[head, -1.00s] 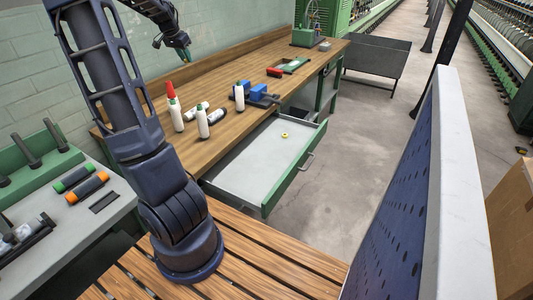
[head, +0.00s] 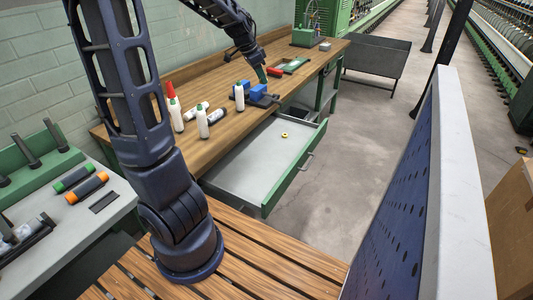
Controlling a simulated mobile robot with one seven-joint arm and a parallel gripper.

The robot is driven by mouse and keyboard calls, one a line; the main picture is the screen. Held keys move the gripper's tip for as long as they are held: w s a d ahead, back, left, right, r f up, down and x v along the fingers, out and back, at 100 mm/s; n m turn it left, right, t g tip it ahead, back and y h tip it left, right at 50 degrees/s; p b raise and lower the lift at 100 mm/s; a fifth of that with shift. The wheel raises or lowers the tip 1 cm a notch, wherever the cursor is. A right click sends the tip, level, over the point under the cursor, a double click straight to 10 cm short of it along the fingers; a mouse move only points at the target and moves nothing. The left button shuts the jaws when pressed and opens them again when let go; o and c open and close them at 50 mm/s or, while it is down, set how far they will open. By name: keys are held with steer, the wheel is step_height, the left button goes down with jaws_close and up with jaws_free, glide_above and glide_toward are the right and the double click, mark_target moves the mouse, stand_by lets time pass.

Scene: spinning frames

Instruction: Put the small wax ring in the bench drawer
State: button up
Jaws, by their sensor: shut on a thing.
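A small yellow ring (head: 284,135) lies on the floor of the open bench drawer (head: 240,163), toward its far end. It looks like the wax ring, though its material is too small to tell. The drawer has a grey inside and a green front, and is pulled out from the wooden bench. My gripper (head: 262,76) is over the bench top, beside the blue vise, up and to the left of the drawer. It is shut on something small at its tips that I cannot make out. Nothing of mine touches the yellow ring.
White bottles (head: 202,122), one red-topped, and lying bottles stand left of the blue vise (head: 258,95). A blue perforated panel (head: 400,210) stands at right. The space above the drawer is clear.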

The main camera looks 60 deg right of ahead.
steer(key=m, duration=0.1)
glide_above(272, 163)
steer(key=w, duration=0.1)
steer(key=f, duration=3.7)
steer(key=shift+w+a+f, duration=0.1)
steer(key=shift+a+f, duration=0.25)
steer(key=shift+a, duration=0.05)
steer(key=shift+f, duration=0.15)
steer(key=o, duration=0.9)
steer(key=shift+o, duration=0.2)
steer(key=v, duration=1.2)
steer(key=shift+w+d, duration=0.15)
steer(key=shift+d, duration=0.05)
steer(key=shift+r, duration=0.2)
